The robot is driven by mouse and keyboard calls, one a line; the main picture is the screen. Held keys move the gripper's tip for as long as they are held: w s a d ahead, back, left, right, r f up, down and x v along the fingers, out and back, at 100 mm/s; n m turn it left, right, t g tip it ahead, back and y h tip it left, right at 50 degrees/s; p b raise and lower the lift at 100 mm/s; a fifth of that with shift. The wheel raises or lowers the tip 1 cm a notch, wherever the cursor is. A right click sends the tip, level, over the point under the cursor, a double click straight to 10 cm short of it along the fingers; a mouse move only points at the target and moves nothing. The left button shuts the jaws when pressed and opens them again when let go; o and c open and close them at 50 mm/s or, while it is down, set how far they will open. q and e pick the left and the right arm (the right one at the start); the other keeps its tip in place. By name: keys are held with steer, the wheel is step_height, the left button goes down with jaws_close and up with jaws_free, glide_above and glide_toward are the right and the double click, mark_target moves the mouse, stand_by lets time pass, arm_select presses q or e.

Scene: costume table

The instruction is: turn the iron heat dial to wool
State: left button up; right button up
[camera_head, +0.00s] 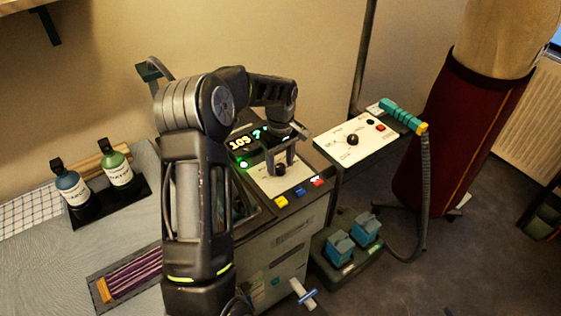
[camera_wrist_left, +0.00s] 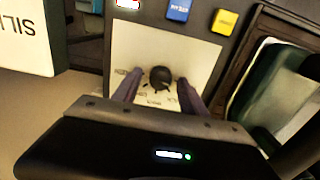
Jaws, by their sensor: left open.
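The heat dial is a black knob (camera_head: 280,170) on a white plate (camera_head: 262,184) on top of the ironing unit. In the left wrist view the knob (camera_wrist_left: 160,77) sits in the middle of its white plate, and its printed labels are too small to read. My left gripper (camera_head: 281,160) points down over the plate. Its two fingers (camera_wrist_left: 160,92) stand apart on either side of the knob, with gaps visible between them and it. The knob's pointer direction is not clear. My right gripper is not in view.
Yellow (camera_head: 281,202), blue (camera_head: 300,192) and red (camera_head: 318,182) buttons line the unit's front edge beside the plate. A lit display (camera_head: 246,141) is behind it. A second white panel with a black knob (camera_head: 352,140) stands to the right. Two bottles (camera_head: 117,169) are at left.

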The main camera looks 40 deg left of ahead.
arm_select(q)
steer(key=shift+f, duration=0.25)
jaws_close()
stand_by(0.4)
